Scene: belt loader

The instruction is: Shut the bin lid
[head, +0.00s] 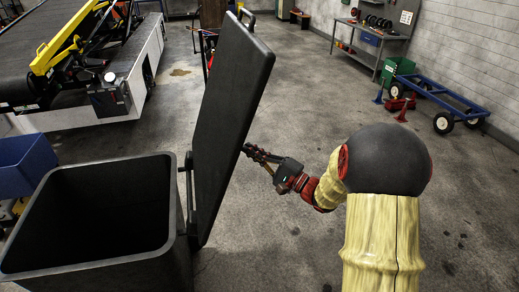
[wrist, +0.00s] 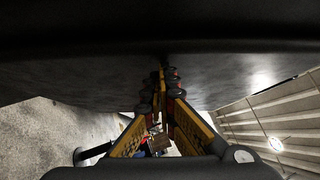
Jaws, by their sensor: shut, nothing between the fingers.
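The dark bin (head: 178,262) stands at the lower left in the head view, its square mouth open and its inside dark. Its lid (head: 232,100) is raised on the bin's right side, nearly upright and leaning a little to the right. My gripper (head: 248,150) is on the right, outer side of the lid, with its fingertips at or very near the lid's face. In the wrist view the fingers of my gripper (wrist: 162,75) are together with nothing between them. The dark lid (wrist: 80,75) fills the upper part there. I cannot tell whether the tips touch it.
A blue container (head: 25,165) stands left of the bin. The belt loader (head: 130,75) is at the upper left. A blue cart (head: 440,95) and a workbench (head: 370,45) stand far right. The concrete floor around my arm is clear.

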